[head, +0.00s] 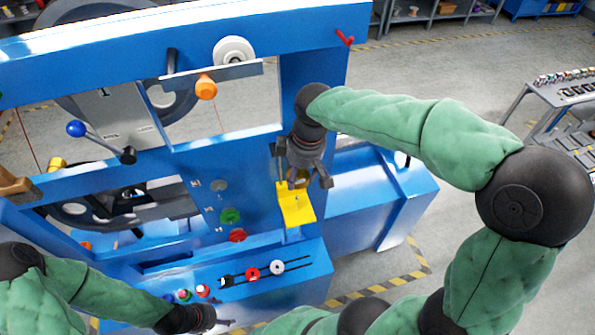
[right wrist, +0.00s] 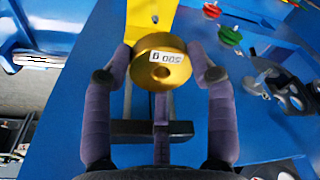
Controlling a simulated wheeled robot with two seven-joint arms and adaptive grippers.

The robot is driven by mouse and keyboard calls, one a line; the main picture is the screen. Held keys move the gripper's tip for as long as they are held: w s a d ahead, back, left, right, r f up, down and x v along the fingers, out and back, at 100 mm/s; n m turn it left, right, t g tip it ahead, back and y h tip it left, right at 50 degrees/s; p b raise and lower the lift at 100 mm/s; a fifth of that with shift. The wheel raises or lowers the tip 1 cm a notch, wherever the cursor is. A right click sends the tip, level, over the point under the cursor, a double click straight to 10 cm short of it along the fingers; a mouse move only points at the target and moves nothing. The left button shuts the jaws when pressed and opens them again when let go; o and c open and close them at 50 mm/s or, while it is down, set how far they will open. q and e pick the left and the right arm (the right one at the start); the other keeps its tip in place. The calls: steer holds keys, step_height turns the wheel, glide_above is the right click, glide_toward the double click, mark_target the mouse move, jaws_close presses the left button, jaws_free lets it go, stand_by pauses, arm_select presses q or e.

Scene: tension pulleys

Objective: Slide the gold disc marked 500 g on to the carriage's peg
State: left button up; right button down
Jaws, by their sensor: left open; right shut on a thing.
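The gold disc (right wrist: 168,78) carries a white label reading 500 g, upside down in the right wrist view. My right gripper (right wrist: 160,62) has its two purple fingers shut on opposite sides of the disc. In the head view my right gripper (head: 299,182) is just above the yellow carriage (head: 299,212), and the disc is mostly hidden. The carriage (right wrist: 145,14) shows behind the disc in the right wrist view. A small pin-like end shows on its yellow face, but I cannot tell whether the disc touches it. My left gripper (head: 222,322) is open and empty, low at the front.
The blue machine frame (head: 320,60) surrounds the carriage. Green (head: 230,215) and red (head: 238,235) knobs sit left of it. A slotted panel with sliders (head: 265,271) lies below. A blue-balled lever (head: 76,129) is at the left.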

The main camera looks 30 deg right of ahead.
mark_target(298, 209)
steer(key=shift+w+f+b, duration=0.2)
steer(key=shift+f+b, duration=0.2)
steer(key=shift+f, duration=0.25)
steer(key=shift+w+f+b, duration=0.15)
steer(key=shift+f+b, duration=0.25)
steer(key=shift+f, duration=0.2)
steer(key=shift+s+f+b, duration=0.2)
steer(key=shift+f+b, duration=0.55)
steer(key=shift+f, duration=0.25)
steer(key=shift+w+f+b, duration=0.1)
steer(key=shift+f+b, duration=0.4)
steer(key=shift+f, duration=0.2)
steer(key=shift+f+b, duration=0.4)
steer(key=shift+f, duration=0.15)
steer(key=shift+f, duration=0.35)
steer(key=shift+f+b, duration=1.1)
steer(key=shift+f, duration=0.1)
steer(key=shift+f, duration=0.35)
steer(key=shift+f+b, duration=1.05)
steer(key=shift+f, duration=0.05)
steer(key=shift+f, duration=0.35)
